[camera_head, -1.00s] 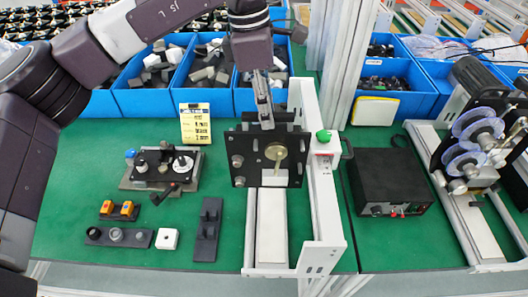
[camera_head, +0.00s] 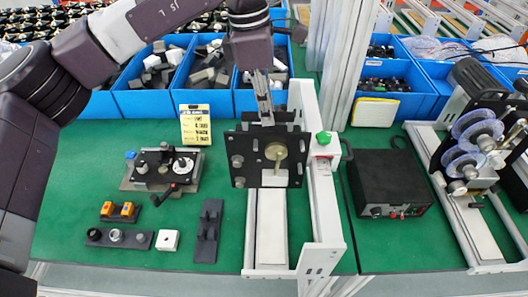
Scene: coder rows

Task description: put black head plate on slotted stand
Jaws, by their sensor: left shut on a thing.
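The black head plate (camera_head: 257,162) is an upright dark square plate with a brass disc, round knobs at its left side and a pale block at its lower edge. My left gripper (camera_head: 265,116) comes down from above and is shut on the plate's top edge. The plate hangs in front of a white frame, above a pale rail. The slotted stand (camera_head: 208,232) appears to be the dark narrow block with short uprights on the green table, below and left of the plate. Nothing is seen in its slots. My right gripper is not in view.
The white frame (camera_head: 322,200) stands right of the stand. A black box (camera_head: 390,183) lies beyond it.

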